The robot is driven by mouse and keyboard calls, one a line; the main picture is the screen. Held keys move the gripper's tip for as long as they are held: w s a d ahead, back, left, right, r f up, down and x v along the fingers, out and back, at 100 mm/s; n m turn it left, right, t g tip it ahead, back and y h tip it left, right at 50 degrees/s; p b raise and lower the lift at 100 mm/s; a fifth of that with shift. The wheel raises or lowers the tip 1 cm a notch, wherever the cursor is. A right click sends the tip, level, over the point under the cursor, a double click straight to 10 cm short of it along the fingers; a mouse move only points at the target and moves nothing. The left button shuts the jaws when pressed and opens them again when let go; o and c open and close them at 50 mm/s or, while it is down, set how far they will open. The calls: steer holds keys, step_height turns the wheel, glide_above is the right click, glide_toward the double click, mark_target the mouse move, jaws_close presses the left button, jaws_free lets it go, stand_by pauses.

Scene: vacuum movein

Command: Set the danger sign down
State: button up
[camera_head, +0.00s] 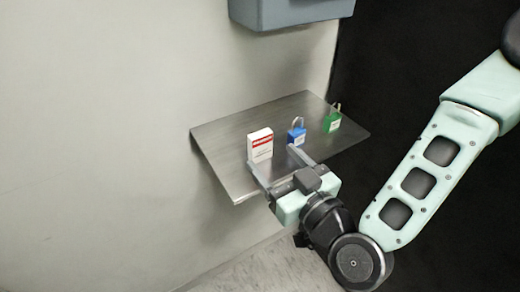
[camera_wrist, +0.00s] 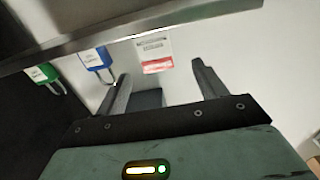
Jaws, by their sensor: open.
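The danger sign (camera_head: 260,145) is a small white block with a red band. It stands upright on the metal shelf (camera_head: 225,142), near the shelf's left front part. In the wrist view the danger sign (camera_wrist: 155,55) appears upside down, between the lines of the two fingers. My gripper (camera_head: 271,158) is open at the shelf's front edge, with its fingers pointing toward the sign. In the wrist view the fingers of my gripper (camera_wrist: 160,80) are spread with nothing clasped between them. Whether a fingertip touches the sign cannot be told.
A blue padlock (camera_head: 296,136) stands just right of the sign, close to the right finger. A green padlock (camera_head: 331,123) stands farther right. A grey box (camera_head: 290,10) is on the wall above. Bare shelf lies left of and behind the sign.

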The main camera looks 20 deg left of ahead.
mark_target(263, 143)
steer(key=p+x, duration=0.2)
steer(key=x, duration=0.5)
steer(key=shift+w+r+p, duration=0.1)
steer(key=shift+w+p, duration=0.15)
steer(key=shift+p, duration=0.05)
steer(key=shift+d, duration=0.1)
steer(key=c, duration=1.1)
